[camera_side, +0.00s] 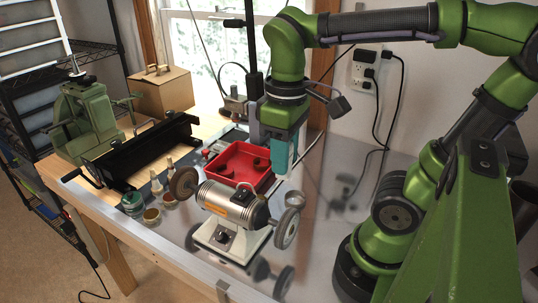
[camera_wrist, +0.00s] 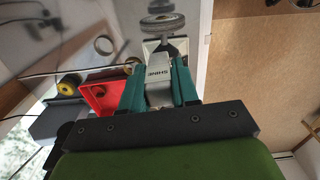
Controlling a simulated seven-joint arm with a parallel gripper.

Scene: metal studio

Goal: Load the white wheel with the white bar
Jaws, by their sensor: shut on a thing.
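The bench grinder (camera_side: 235,205) stands on the metal-topped bench with a brown wheel (camera_side: 183,182) at its left end and a pale grey-white wheel (camera_side: 287,228) at its right end. My gripper (camera_side: 281,168) points down above and behind the right side of the grinder, apart from the pale wheel. In the wrist view, its teal fingers are shut on a white bar (camera_wrist: 159,88) marked "SHINE". The pale wheel (camera_wrist: 163,22) shows beyond the fingertips there. The bar is hidden or too small to tell in the side view.
A small metal cup (camera_side: 299,203) is near the pale wheel. The bench to the right is mostly clear.

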